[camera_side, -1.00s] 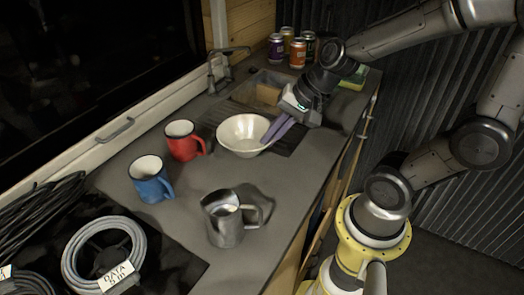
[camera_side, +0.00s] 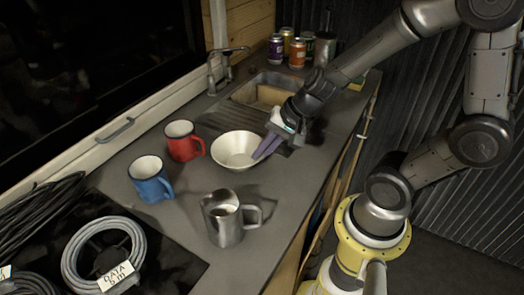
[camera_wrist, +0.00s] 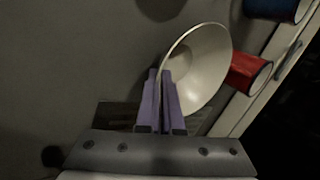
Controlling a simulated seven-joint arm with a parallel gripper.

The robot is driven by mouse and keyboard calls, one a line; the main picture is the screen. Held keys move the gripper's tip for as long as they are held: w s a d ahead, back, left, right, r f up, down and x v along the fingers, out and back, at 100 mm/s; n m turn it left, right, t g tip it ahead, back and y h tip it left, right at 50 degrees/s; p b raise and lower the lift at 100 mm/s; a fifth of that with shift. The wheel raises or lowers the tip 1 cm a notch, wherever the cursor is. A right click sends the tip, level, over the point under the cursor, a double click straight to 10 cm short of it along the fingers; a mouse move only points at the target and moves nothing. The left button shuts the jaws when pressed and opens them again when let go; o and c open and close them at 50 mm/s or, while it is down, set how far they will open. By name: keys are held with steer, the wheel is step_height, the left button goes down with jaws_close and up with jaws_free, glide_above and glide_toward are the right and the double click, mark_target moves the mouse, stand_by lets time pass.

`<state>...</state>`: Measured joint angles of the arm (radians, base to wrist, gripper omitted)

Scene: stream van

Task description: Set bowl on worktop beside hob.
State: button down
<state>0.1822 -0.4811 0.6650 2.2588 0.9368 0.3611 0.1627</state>
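My gripper (camera_side: 266,148) is shut on the bowl's right rim. In the wrist view, the purple fingers (camera_wrist: 165,98) sit on both sides of the rim of the bowl (camera_wrist: 205,70). The dark hob (camera_side: 165,262) is at the lower left, partly covered by coiled cables.
A red mug (camera_side: 183,141), a blue mug (camera_side: 150,179) and a metal jug (camera_side: 226,219) stand around the bowl. A grey cable coil (camera_side: 70,262) lies on the hob. The sink (camera_side: 262,92), tap (camera_side: 222,68) and several cans (camera_side: 297,53) are behind.

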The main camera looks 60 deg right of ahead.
steer(key=shift+f, duration=0.1)
steer(key=c, duration=1.1)
jaws_free()
steer(key=shift+s+d+r, duration=0.1)
steer(key=shift+s+r, duration=0.05)
steer(key=shift+r, duration=0.3)
steer(key=s+r+n, duration=0.4)
steer(key=s+r+n+h, duration=0.1)
steer(key=s+r+n, duration=0.2)
steer(key=s+n, duration=0.1)
steer(key=s+d+r+n+h, duration=0.1)
steer(key=s+r+n, duration=0.3)
steer(key=n, duration=0.1)
steer(key=shift+s+r+n, duration=0.15)
steer(key=shift+r+n, duration=0.15)
